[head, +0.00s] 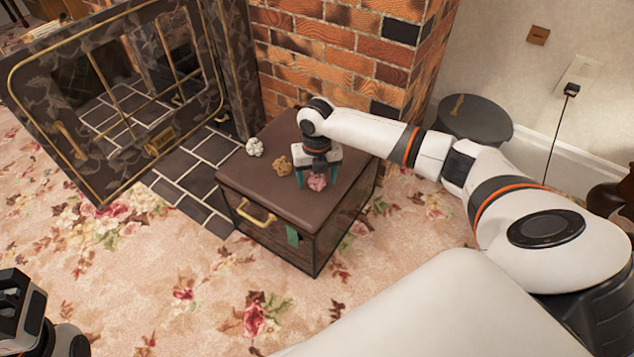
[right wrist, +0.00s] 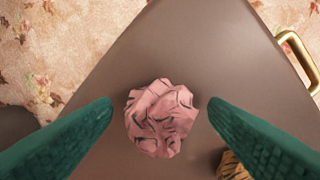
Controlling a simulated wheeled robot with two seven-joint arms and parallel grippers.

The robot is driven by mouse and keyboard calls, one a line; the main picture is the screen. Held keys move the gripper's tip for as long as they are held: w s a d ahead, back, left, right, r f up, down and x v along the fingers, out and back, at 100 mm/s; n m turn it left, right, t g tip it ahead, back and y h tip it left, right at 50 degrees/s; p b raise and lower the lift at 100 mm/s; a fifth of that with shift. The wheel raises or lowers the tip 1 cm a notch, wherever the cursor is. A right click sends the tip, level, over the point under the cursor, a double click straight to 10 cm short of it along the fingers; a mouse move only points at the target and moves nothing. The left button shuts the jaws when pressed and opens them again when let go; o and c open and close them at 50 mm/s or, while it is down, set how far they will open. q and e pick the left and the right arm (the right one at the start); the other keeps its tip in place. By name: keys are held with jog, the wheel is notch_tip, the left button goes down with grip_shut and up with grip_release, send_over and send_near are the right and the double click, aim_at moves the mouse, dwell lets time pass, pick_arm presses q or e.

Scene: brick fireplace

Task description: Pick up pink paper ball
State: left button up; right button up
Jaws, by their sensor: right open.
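The pink paper ball (head: 317,182) is crumpled and sits on top of the brown box (head: 262,181), near its front right edge. My right gripper (head: 317,178) points down over it, with its green fingers spread on either side. In the right wrist view the pink paper ball (right wrist: 161,118) lies between the two fingertips (right wrist: 160,105), with a gap on each side. The right gripper is open and holds nothing. At the lower left of the head view, a dark part of my left arm shows, but its fingertips cannot be made out.
A white paper ball (head: 254,147) and a tan paper ball (head: 282,163) lie on the same box top, left of the pink one. A fireplace screen (head: 110,100) stands at the left, a brick column (head: 345,50) behind. A round dark container (head: 474,120) stands behind my right arm.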

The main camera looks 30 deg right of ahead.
jog(key=shift+f, duration=0.15)
jog(key=c, duration=1)
jog(key=shift+c, duration=0.2)
